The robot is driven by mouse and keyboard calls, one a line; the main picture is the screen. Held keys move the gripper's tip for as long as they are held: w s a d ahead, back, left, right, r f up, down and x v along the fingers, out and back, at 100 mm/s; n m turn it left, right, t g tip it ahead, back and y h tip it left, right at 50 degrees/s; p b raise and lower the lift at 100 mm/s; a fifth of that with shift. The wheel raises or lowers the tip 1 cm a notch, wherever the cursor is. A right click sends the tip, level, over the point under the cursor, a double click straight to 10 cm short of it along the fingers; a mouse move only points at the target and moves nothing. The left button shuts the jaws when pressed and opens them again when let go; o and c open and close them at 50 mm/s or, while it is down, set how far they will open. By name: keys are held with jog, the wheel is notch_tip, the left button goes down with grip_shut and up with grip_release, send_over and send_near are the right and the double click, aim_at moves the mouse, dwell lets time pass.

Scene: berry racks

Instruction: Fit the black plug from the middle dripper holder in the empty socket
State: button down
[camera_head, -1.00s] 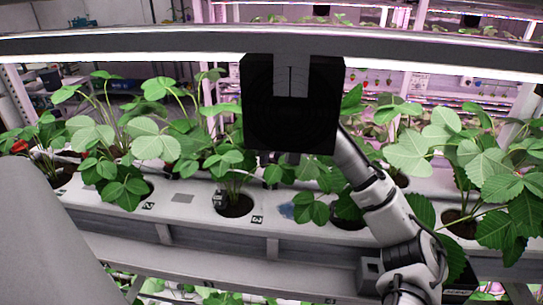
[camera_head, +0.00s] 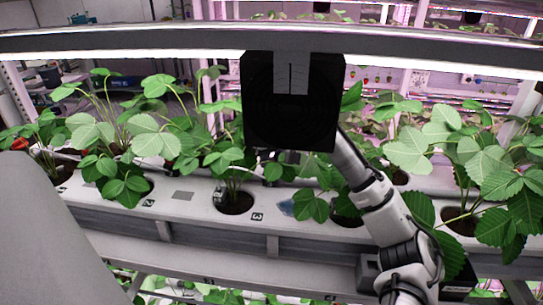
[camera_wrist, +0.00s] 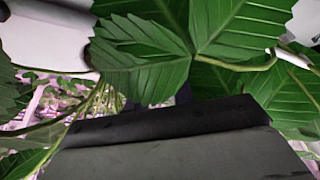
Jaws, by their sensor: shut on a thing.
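My arm (camera_head: 384,210) reaches from the lower right up behind a black square block (camera_head: 290,105). The end of the arm is hidden there in the head view. In the wrist view a large dark grey body (camera_wrist: 170,150), which looks like part of my gripper, fills the bottom. Its fingertips are hidden. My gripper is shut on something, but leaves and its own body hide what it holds. I cannot make out the black plug, the middle dripper holder or the empty socket. A small dark fitting (camera_head: 273,171) stands on the white gutter (camera_head: 182,208) beneath the block.
Strawberry plants with broad leaves (camera_head: 492,182) crowd the gutter, and leaves (camera_wrist: 150,55) hang close in front of the wrist camera. A light bar (camera_head: 430,52) crosses above. Dark planting holes (camera_head: 236,205) line the gutter. Bare gutter shows around the number labels.

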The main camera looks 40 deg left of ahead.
jog(key=shift+f, duration=0.2)
jog(key=shift+f, duration=0.1)
jog(key=c, duration=0.7)
grip_release()
jog(key=shift+r+p, duration=2.7)
jog(key=shift+r, duration=0.3)
